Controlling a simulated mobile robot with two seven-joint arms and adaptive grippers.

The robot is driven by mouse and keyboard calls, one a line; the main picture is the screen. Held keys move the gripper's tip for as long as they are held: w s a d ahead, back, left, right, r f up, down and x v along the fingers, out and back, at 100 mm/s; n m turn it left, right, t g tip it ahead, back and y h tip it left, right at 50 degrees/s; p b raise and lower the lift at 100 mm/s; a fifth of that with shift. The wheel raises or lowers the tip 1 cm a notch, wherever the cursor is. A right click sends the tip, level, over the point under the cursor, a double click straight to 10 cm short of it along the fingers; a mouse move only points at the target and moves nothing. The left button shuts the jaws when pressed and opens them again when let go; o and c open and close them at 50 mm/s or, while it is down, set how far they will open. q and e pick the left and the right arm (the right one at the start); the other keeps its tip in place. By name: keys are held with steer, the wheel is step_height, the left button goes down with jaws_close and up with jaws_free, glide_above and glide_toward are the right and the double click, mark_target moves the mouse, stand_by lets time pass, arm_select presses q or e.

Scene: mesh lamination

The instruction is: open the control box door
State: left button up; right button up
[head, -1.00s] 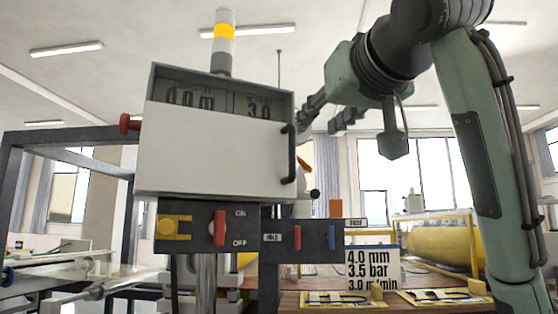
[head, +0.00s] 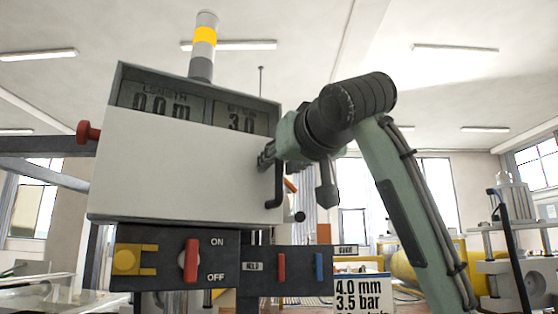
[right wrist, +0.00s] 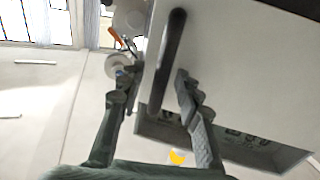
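The control box (head: 108,160) stands at centre left, with its pale door (head: 180,165) shut below the two displays. A black bar handle (head: 278,188) runs upright along the door's right edge. My right gripper (head: 266,156) is at the handle's upper part and hides it there. In the right wrist view the gripper (right wrist: 152,82) is open, with one finger on each side of the handle (right wrist: 168,62). A gap shows between the fingers and the bar. The door's face also shows in the right wrist view (right wrist: 235,70). My left gripper is not in view.
A red knob (head: 88,132) sticks out at the box's left side. Below the box is a dark switch panel (head: 215,270) with a red ON/OFF switch. A grey and yellow signal lamp (head: 204,45) stands on top. The space right of the box holds my right arm.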

steer(key=shift+w, duration=0.2)
steer(key=shift+c, duration=0.4)
jaws_close()
